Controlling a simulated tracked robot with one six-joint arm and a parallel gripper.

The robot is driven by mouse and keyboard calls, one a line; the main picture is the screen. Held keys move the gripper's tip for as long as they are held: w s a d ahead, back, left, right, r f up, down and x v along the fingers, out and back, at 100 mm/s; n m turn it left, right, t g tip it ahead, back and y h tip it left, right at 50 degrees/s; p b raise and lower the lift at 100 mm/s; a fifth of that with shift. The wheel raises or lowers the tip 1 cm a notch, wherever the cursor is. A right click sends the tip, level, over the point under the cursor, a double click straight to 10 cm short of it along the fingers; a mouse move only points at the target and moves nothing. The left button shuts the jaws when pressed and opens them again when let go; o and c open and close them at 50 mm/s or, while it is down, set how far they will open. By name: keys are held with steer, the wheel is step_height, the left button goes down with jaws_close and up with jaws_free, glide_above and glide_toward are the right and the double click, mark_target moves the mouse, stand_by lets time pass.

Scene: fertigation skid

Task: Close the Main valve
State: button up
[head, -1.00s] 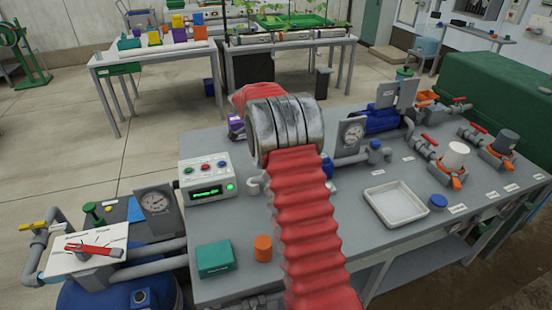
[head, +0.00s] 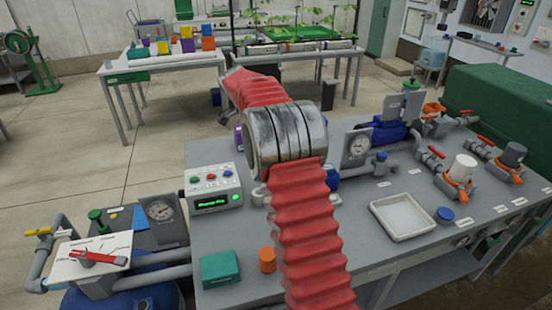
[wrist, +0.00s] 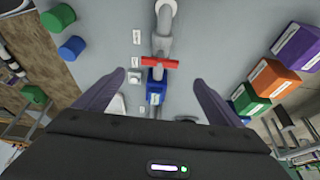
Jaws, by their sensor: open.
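In the wrist view a valve with a red bar handle (wrist: 160,63) and a blue body (wrist: 157,86) sits on a grey pipe. Its handle lies crosswise to the pipe in this view. A small label is on the blue body, too small to read, so I cannot tell which valve is named Main. My gripper (wrist: 159,76) is open and empty, with one finger on each side of the valve in the picture. I cannot tell how far above it the fingers are. In the head view my gripper is hidden behind my arm.
Other valves have red handles (head: 435,151) at the right and a yellow handle (head: 39,232) at the left. A red lever (head: 98,257) is on a white plate. A control box (head: 213,190), a white tray (head: 403,217) and a green box (head: 220,268) are on the grey bench.

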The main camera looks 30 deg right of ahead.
steer(key=shift+v, duration=1.7)
steer(key=s+a+f+n+y, duration=0.1)
steer(key=s+a+f+n, duration=0.4)
steer(key=n, duration=0.6)
steer(key=s+a+r+n+t+y, duration=0.1)
steer(key=s+a+r+n+t, duration=0.1)
steer(key=s+a, duration=0.4)
steer(key=s+a+r+n+t+y, duration=0.1)
steer(key=s+a, duration=0.6)
steer(key=s, duration=0.7)
steer(key=s+a+r+n+t+y, duration=0.1)
steer(key=s+a+r+n+t, duration=0.2)
steer(key=s, duration=0.7)
steer(key=a+r+n, duration=0.2)
steer(key=a+n, duration=0.1)
steer(key=n, duration=0.1)
steer(key=shift+s+r+t, duration=0.3)
steer(key=shift+t, duration=0.1)
